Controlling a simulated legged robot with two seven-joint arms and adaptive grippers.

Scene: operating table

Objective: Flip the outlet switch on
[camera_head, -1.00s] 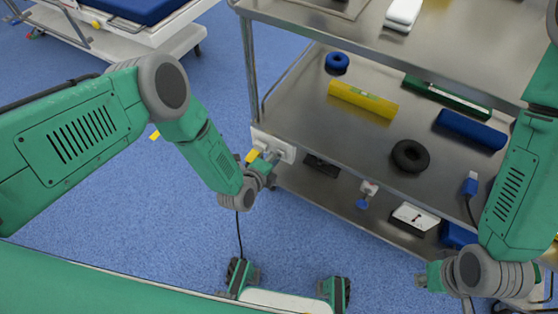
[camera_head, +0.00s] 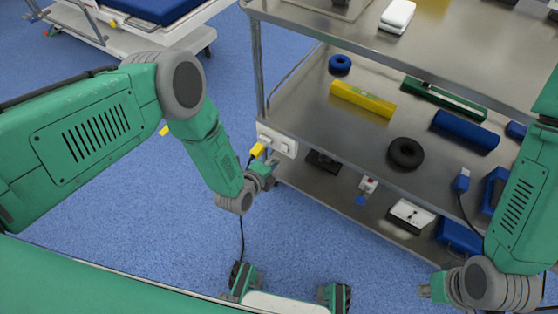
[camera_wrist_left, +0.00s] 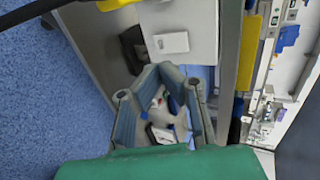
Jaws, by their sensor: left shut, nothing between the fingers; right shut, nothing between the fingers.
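The white outlet (camera_head: 277,141) is fixed at the near left corner of the cart's middle shelf. A yellow plug (camera_head: 257,150) with a dark cable sits at its left end. In the left wrist view, a pale panel with a white raised block (camera_wrist_left: 170,42), which looks like part of the outlet, lies just beyond my left fingers (camera_wrist_left: 160,75). The switch position cannot be told. My right gripper (camera_head: 432,288) is shut and empty at lower right.
A bed (camera_head: 150,25) stands at the back left. Blue floor is open left of the cart.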

